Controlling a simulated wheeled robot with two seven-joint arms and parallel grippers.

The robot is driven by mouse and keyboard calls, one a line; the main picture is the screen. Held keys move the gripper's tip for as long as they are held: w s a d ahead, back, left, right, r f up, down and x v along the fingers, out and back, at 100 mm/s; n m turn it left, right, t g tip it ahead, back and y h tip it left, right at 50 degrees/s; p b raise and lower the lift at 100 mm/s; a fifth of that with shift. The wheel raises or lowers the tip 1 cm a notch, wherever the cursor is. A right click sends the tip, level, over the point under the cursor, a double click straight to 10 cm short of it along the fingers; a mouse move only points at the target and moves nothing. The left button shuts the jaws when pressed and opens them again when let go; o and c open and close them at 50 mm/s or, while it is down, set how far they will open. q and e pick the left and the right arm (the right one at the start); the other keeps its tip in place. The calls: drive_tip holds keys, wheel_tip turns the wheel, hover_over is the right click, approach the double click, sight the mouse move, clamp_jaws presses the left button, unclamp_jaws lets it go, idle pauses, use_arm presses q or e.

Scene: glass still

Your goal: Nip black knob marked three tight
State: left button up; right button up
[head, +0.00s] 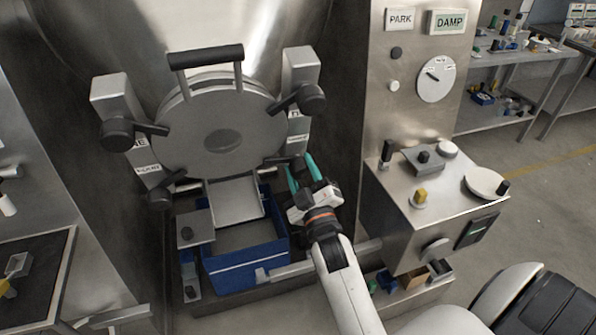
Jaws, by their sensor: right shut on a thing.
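A round steel hatch door (190,140) with a black bar handle (205,57) is closed against the still. Black knobs on swing arms stand around its rim: upper right (311,98), left (117,135) and lower left (160,197). My right gripper (303,168) is at the lower right of the door, with its teal fingers on either side of a dark knob (299,165), shut on it. The fingers hide most of that knob. I cannot read a three on any label; the labels beside the door are partly covered. My left gripper is not in view.
A blue crate (245,274) sits below the door, under a steel chute (236,200). Open floor lies far right.

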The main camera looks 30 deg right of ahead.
sight(302, 175)
drive_tip(key=m, duration=0.4)
drive_tip(key=shift+r+p, duration=0.1)
drive_tip(key=shift+p, duration=0.2)
drive_tip(key=shift+r, duration=0.1)
drive_tip(key=o, duration=1)
drive_tip(key=shift+c, duration=0.2)
drive_tip(key=shift+o, duration=0.4)
drive_tip(key=shift+w, duration=0.15)
drive_tip(key=shift+f, duration=0.2)
drive_tip(key=shift+v, duration=2.6)
